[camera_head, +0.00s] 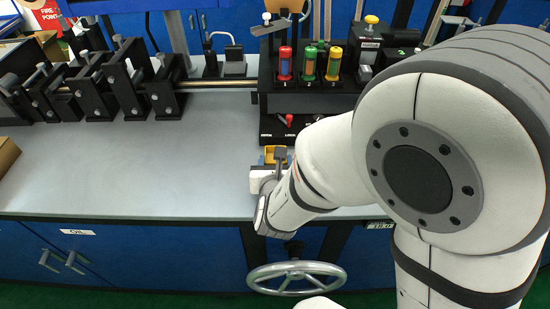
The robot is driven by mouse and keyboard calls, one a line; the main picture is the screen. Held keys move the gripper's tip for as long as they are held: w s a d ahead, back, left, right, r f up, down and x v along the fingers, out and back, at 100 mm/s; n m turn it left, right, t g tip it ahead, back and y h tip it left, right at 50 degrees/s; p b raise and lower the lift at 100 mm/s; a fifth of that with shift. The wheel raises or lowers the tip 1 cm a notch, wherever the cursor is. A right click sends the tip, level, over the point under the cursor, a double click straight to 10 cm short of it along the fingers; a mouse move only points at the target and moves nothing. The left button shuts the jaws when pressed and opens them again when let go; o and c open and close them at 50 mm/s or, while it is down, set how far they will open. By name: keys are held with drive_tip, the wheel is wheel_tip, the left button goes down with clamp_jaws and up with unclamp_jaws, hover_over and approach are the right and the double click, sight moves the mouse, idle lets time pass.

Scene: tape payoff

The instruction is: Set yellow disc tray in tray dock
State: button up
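A small yellow piece (268,153), likely the yellow disc tray, shows at the front of the black machine, just beyond my wrist. It is mostly hidden, and I cannot tell whether it sits in anything. My gripper (280,155) is at this yellow piece, with a dark part of it in front. My own wrist covers most of the fingers, so I cannot tell if they are open, shut or holding it. I cannot make out the tray dock for certain; it may be hidden behind my arm.
A black machine block (310,98) carries red, green and yellow cylinders and a small red lever (289,119). Black clamp stands (125,80) line a steel rod on the left. The grey bench top (130,170) is clear at front left. A handwheel (296,278) sits below the edge.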

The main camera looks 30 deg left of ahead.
drive_tip(key=shift+f, duration=0.2)
drive_tip(key=o, duration=1)
drive_tip(key=shift+c, duration=0.2)
drive_tip(key=shift+r, duration=0.15)
drive_tip(key=shift+r, duration=0.2)
drive_tip(key=v, duration=0.6)
drive_tip(key=shift+s+f+b, duration=0.2)
drive_tip(key=shift+s+b, duration=0.05)
drive_tip(key=shift+b, duration=0.05)
drive_tip(key=b+v, duration=0.2)
drive_tip(key=b, duration=0.2)
drive_tip(key=shift+s+d, duration=0.1)
drive_tip(key=shift+s, duration=0.05)
drive_tip(key=shift+r+b+v, duration=0.15)
drive_tip(key=shift+b+v, duration=0.3)
drive_tip(key=shift+v, duration=0.35)
drive_tip(key=shift+r+b+v, duration=0.15)
drive_tip(key=shift+b+v, duration=0.3)
drive_tip(key=shift+v, duration=0.35)
